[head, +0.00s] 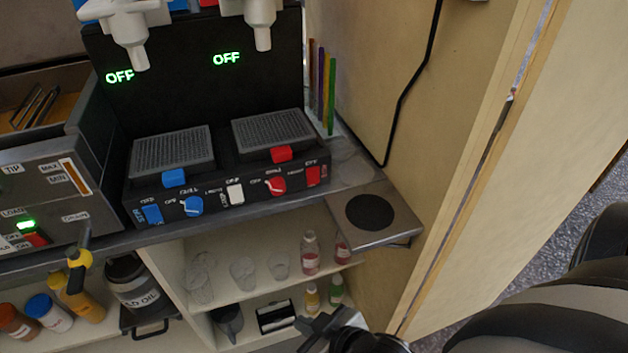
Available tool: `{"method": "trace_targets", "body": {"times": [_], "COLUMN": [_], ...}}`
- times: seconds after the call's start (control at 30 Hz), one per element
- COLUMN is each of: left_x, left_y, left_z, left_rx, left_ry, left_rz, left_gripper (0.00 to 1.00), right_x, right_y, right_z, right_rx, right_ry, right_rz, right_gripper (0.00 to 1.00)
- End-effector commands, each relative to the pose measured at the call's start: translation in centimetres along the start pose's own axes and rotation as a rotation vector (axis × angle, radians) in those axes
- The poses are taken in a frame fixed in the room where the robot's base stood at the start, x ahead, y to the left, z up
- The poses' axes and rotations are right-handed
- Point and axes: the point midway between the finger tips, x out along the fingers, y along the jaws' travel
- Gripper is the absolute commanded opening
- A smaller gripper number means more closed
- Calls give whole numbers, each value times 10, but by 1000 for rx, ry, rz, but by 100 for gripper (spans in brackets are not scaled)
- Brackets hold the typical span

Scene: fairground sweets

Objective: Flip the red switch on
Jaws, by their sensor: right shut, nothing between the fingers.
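The slush-style machine's black front panel carries a red rocker switch (313,175) at its right end, beside a red knob (275,186). Two green displays above it both read OFF. My right gripper (318,325) is at the bottom edge of the head view, shut and empty. It is well below the panel, in front of the lower shelves, apart from the switch. My left gripper is out of view.
A blue switch (152,215), blue knob (193,206) and white switch (235,194) share the panel. A small metal shelf with a dark round plate (370,212) juts out at the right. Bottles and glasses stand on shelves below; a wooden wall (440,170) is at right.

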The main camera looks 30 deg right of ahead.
Motion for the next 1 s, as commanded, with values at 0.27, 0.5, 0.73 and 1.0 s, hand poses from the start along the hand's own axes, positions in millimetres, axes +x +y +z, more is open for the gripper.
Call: {"method": "trace_targets", "body": {"times": [0.27,0.5,0.73,1.0], "left_x": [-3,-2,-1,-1], "left_y": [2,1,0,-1], "left_z": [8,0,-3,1], "left_rx": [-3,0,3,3], "left_ry": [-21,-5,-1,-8], "left_rz": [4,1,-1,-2], "left_gripper": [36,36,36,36], "right_x": [-7,-36,-71,-84], "right_y": [20,76,113,123], "right_z": [-20,-80,-135,-152], "right_rx": [-563,-1822,-2625,-2847], "right_ry": [-38,-207,-493,-631], "right_rz": [22,161,305,345], "right_gripper": [0,0,0,0]}}
